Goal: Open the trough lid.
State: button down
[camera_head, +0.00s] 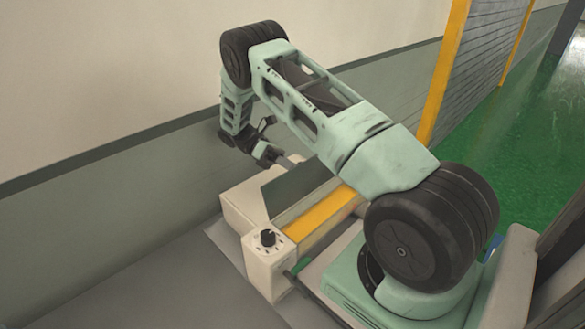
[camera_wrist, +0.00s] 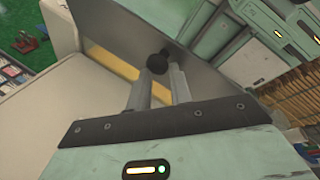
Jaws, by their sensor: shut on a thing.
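The trough (camera_head: 268,265) is a cream box with a yellow strip along its inside, low beside the wall. Its lid (camera_head: 292,190) shows as a dark grey-green panel standing tilted up, with the yellow strip exposed beside it. In the wrist view the lid (camera_wrist: 205,75) is a grey plate with a round black knob (camera_wrist: 157,62). My gripper (camera_wrist: 164,72) has its two fingertips at the knob and is shut on it. In the head view my gripper (camera_head: 288,160) is small at the lid's upper edge, and the knob cannot be made out.
A black dial (camera_head: 268,237) sits on the trough's near end. The grey-green and cream wall (camera_head: 110,215) runs close along the left. A yellow-edged grey partition (camera_head: 480,70) stands behind, with open green floor (camera_head: 510,135) to the right.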

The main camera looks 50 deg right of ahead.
jog(key=c, duration=1.6)
grip_release()
jog(key=shift+d+f, duration=0.4)
jog(key=shift+d, duration=0.05)
jog(key=o, duration=0.4)
jog(key=shift+w+d+f, duration=0.15)
jog(key=shift+w+d, duration=0.05)
jog(key=shift+s+a, duration=0.1)
jog(key=shift+a+r, duration=0.1)
jog(key=shift+r, duration=0.15)
notch_tip(320, 180, up, 10)
jog(key=b, duration=0.3)
